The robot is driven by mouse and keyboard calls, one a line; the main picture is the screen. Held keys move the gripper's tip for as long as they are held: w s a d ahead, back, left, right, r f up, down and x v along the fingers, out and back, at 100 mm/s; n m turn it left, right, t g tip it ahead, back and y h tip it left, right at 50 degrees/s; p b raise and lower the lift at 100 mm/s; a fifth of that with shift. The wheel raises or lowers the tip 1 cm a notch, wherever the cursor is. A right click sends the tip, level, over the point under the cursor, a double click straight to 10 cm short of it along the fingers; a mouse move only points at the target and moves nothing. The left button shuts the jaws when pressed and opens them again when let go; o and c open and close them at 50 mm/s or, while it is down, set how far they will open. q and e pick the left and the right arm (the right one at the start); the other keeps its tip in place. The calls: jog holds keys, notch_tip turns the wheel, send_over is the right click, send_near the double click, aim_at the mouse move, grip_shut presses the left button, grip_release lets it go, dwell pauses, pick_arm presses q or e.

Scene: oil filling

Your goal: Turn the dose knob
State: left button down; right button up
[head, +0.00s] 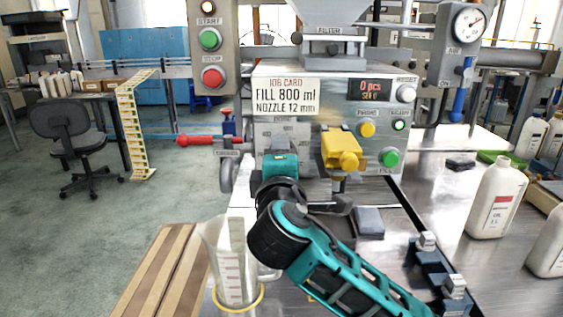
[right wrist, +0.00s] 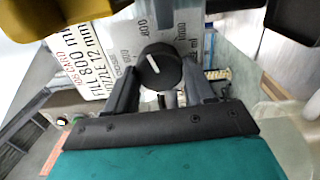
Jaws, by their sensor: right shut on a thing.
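The dose knob (right wrist: 158,66) is a round black knob with a white pointer line, seen in the right wrist view against a pale scale plate (right wrist: 188,38) with printed numbers, partly hidden. My right gripper (right wrist: 160,78) has one dark finger on each side of the knob and is shut on it. In the head view my teal right wrist (head: 281,167) is against the machine front and hides the knob. The job card (head: 292,95) reads FILL 800 ml, NOZZLE 12 mm. My left gripper is in neither view.
A yellow part (head: 342,150) sits right of my wrist. A red-handled lever (head: 195,140) sticks out left. A clear measuring jug (head: 231,262) stands below the machine. White oil bottles (head: 497,200) stand on the right bench. Green, red and yellow buttons are on the panels.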

jog(key=shift+a, duration=0.1)
dwell(0.4)
jog(key=o, duration=1)
jog(key=shift+o, duration=0.2)
jog(key=shift+s, duration=0.1)
jog(key=s, duration=1.2)
jog(key=shift+s, duration=0.4)
